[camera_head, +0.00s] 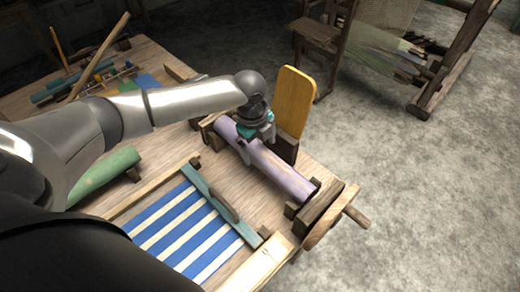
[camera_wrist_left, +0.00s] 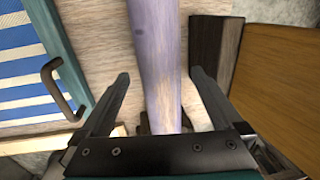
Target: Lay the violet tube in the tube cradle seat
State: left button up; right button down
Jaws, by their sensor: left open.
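The violet tube (camera_head: 285,177) lies lengthwise along the right side of the wooden table. Its near end rests by a dark wooden end block (camera_head: 318,210), and its far end is by another dark block (camera_head: 208,132); these look like the tube cradle seat. My left gripper (camera_head: 257,148) is over the far half of the tube. In the left wrist view the tube (camera_wrist_left: 158,60) runs between the two spread fingers of my left gripper (camera_wrist_left: 161,80), with a gap on each side. The tube's underside is hidden. My right gripper is not in view.
A yellow upright board (camera_head: 294,100) stands close to the right of my left gripper. A blue-striped cloth frame (camera_head: 192,228) with a teal bar (camera_head: 215,200) lies left of the tube. A green roll (camera_head: 108,174) is farther left. A crank handle (camera_head: 332,217) sticks out near the tube's near end.

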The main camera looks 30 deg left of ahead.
pick_arm(q)
notch_tip(320, 180, up, 12)
jog(key=s+p, duration=0.1)
jog(key=shift+s+a+r+p, duration=0.25)
jog(key=shift+a+p, duration=0.05)
jog(key=shift+p, duration=0.1)
jog(key=shift+d+f, duration=0.1)
